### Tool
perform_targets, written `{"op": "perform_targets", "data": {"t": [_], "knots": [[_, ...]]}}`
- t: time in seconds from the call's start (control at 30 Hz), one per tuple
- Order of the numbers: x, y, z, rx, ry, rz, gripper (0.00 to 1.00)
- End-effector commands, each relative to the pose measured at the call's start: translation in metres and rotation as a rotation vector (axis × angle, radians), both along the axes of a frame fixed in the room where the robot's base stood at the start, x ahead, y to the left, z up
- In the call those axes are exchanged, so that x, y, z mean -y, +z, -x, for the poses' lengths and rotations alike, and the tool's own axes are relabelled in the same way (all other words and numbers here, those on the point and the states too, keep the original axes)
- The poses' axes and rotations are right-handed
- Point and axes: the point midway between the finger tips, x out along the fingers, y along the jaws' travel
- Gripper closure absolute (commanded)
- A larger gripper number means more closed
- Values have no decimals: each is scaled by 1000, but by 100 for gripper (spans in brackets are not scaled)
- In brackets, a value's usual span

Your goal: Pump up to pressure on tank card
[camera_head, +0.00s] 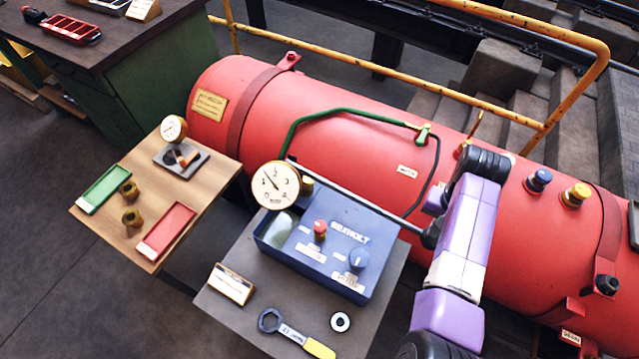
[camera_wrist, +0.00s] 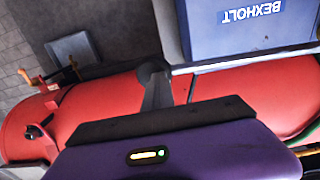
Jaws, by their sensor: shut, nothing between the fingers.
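The red tank (camera_head: 340,120) lies across the head view. A yellowish card (camera_head: 210,105) is on its left end; its text is too small to read. A blue BEXHOLT pump box (camera_head: 330,245) stands on a grey table and shows in the wrist view (camera_wrist: 245,30). Its round gauge (camera_head: 275,185) has a needle pointing up-left, seemingly between 1 and 2. A metal lever (camera_head: 360,195) runs along the box's far side to a dark knob (camera_head: 432,236). My gripper (camera_wrist: 156,88) is shut at the knob in the wrist view; whether they touch I cannot tell.
A wooden table (camera_head: 160,185) with trays stands left. A yellow rail (camera_head: 420,80) runs behind the tank.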

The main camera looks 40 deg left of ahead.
Motion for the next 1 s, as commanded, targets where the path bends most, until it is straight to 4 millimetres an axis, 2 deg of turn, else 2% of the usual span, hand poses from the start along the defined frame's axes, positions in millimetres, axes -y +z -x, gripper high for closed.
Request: {"op": "perform_targets", "data": {"t": [0.03,0.7,0.73,1.0], "knots": [[-6,4,5,-10,9,-6,100],[-2,119,1,-3,1,-4,100],[-2,118,1,0,1,-5,100],[-2,156,1,-1,1,-5,100]]}}
